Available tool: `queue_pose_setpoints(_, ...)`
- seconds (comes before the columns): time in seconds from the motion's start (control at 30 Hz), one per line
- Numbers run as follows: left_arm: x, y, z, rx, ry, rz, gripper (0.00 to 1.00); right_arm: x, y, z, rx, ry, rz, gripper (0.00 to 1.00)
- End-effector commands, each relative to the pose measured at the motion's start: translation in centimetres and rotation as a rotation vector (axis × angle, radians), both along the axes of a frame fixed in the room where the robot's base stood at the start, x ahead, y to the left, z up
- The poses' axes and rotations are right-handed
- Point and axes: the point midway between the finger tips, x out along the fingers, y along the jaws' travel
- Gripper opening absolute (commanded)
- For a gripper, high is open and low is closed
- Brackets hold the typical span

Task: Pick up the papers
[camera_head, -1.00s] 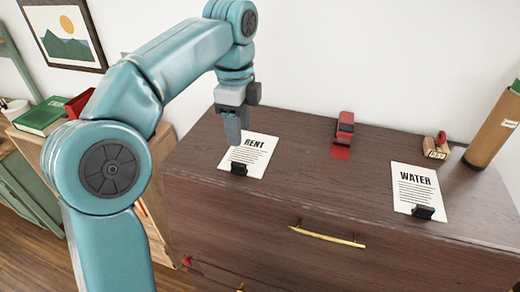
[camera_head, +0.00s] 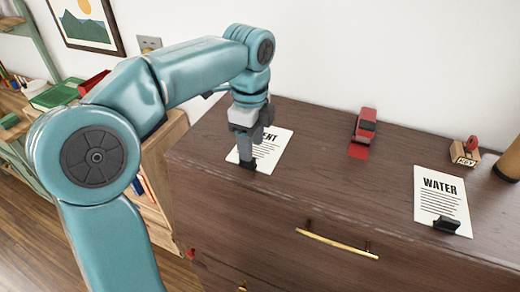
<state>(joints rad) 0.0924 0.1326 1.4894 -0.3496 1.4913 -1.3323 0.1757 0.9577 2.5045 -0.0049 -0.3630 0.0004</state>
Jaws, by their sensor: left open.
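The RENT paper (camera_head: 272,153) lies at the left of the brown dresser top. A black clip at its near edge is mostly hidden by my left gripper (camera_head: 248,160). My left gripper is open and points down over the paper's left part and clip. Whether the fingers touch the paper or clip, I cannot tell. The WATER paper (camera_head: 441,198) lies flat at the right of the dresser top, with a black clip (camera_head: 446,224) at its near edge. My right gripper is not in view.
A red stapler-like object (camera_head: 364,128) stands on the dresser between the papers, towards the back. A wooden KEY block (camera_head: 464,155) and a brown cylinder (camera_head: 510,160) are at the right. The dresser top (camera_head: 330,185) is clear between the papers. A brass handle (camera_head: 336,243) is on its front.

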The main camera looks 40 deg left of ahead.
Motion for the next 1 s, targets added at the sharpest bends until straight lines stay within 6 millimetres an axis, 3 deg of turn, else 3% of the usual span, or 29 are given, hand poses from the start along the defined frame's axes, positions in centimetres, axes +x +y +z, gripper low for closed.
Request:
queue_pose_setpoints(0.4,0.7,0.2,-5.2,-0.001,0.002,-0.001,0.49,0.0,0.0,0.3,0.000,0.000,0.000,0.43)
queue_pose_setpoints(0.67,0.7,0.2,-5.5,0.000,0.000,-0.001,0.49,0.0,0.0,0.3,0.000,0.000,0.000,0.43)
queue_pose_setpoints(0.8,0.7,0.2,-5.5,0.000,0.000,-0.001,0.07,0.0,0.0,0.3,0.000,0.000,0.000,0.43)
queue_pose_setpoints(0.83,0.7,0.2,-5.5,0.000,0.000,-0.001,0.00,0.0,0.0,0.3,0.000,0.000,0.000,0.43)
queue_pose_setpoints(1.0,0.7,0.2,-5.5,0.000,0.000,-0.001,0.00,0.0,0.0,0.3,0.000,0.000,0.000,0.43)
